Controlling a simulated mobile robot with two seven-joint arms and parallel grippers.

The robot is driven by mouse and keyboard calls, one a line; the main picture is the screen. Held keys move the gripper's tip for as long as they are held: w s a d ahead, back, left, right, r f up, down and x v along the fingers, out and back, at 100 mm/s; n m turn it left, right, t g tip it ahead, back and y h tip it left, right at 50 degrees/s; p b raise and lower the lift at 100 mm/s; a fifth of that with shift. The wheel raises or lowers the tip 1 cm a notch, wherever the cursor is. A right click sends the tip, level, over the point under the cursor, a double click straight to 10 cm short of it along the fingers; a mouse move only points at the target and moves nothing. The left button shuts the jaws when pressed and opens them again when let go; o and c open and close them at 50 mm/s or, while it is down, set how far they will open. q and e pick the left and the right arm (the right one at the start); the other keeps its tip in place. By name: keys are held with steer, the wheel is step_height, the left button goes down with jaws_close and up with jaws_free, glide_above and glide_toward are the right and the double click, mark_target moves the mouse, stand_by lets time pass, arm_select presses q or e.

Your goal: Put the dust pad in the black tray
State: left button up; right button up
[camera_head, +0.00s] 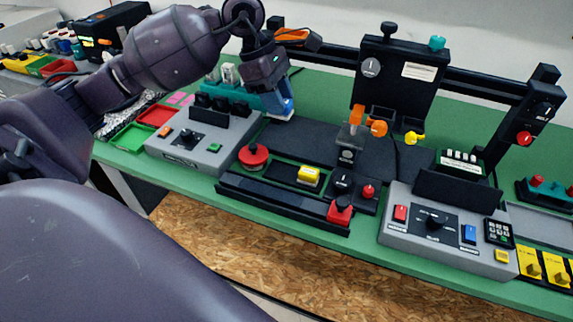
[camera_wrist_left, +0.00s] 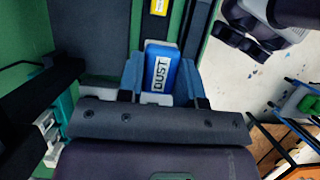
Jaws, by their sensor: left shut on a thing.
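The dust pad (camera_wrist_left: 159,72) is a blue block with a white label reading DUST, seen in the wrist view. My left gripper (camera_head: 280,106) is shut on it, with one finger on each side. In the head view the pad is small and partly covered by the fingers, above the dark mat behind the red round knob. A long, low black trough (camera_head: 260,199) lies along the bench's front edge and looks like a black tray. Small black bins also sit under the upright black panel, so I cannot tell for sure which is the tray. My right gripper is not in view.
A yellow block (camera_head: 308,176) and a red knob (camera_head: 253,157) stand near the trough. A grey control box (camera_head: 205,141) is on the left, another (camera_head: 449,235) on the right. A post with an orange top (camera_head: 351,135) stands mid-bench. The dark mat (camera_head: 290,138) has bare room.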

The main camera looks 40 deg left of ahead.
arm_select(q)
step_height(320, 180, down, 12)
steer(key=shift+f+b, duration=0.15)
steer(key=shift+b, duration=0.35)
steer(key=shift+f, duration=0.4)
step_height(320, 180, down, 4)
steer(key=shift+f, duration=0.15)
steer(key=shift+f+b, duration=0.1)
steer(key=shift+b, duration=0.2)
steer(key=o, duration=0.9)
